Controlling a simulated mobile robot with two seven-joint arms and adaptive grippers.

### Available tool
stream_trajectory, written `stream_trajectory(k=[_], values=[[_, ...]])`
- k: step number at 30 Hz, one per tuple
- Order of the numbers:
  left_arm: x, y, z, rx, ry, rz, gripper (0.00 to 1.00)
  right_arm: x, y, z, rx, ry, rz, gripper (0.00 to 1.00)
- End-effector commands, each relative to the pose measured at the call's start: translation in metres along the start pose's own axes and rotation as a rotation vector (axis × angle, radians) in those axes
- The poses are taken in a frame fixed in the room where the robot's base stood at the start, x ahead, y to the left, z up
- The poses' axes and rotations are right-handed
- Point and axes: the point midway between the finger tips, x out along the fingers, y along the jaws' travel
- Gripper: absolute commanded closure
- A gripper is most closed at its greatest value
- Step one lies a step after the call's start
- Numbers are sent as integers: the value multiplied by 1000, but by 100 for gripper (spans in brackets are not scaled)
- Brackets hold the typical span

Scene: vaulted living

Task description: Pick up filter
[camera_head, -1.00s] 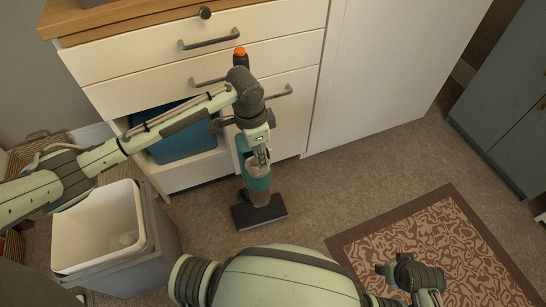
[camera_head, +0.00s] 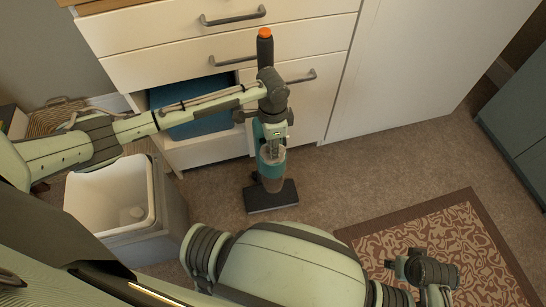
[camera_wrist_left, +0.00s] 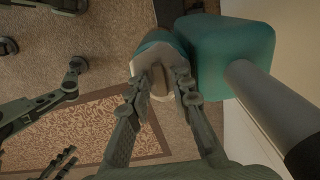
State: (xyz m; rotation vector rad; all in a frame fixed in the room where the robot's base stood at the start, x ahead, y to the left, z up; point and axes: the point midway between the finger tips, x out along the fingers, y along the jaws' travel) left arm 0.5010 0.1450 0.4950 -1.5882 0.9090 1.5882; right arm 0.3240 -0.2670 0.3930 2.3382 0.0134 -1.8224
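An upright vacuum cleaner (camera_head: 264,194) with teal body, dark grey handle and orange top stands on the carpet before the cabinet. I take the filter (camera_head: 273,153) to be the pale, cup-like part at its teal lower body. In the left wrist view the filter (camera_wrist_left: 156,78) is cream with a teal band behind it. My left gripper (camera_head: 272,146) points down at this part. In its wrist view the gripper (camera_wrist_left: 160,80) has its fingertips at either side of the filter; whether they press on it is unclear. My right wrist is over the rug; its fingers cannot be made out clearly.
A white-lined grey bin (camera_head: 172,205) stands left of the vacuum. A drawer holding a blue container (camera_head: 200,118) is pulled out behind my left arm. A patterned rug (camera_head: 380,230) lies at the right. Carpet between vacuum and rug is clear.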

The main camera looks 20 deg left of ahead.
Motion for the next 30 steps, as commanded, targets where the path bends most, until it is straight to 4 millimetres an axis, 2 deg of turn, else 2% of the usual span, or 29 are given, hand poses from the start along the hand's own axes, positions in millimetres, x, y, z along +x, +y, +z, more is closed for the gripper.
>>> stream_trajectory(k=[4, 9, 23, 30], values=[[0, 0, 0, 0, 0, 0, 81, 0, 0, 0, 0, 0, 0, 60], [0, 0, 0, 0, 0, 0, 100, 0, 0, 0, 0, 0, 0, 60], [-3, 0, 0, -1, 1, -1, 100, 0, 0, 0, 0, 2, 0, 60], [-24, -1, -1, -1, 2, -3, 100, 0, 0, -1, 1, 10, -1, 60]])
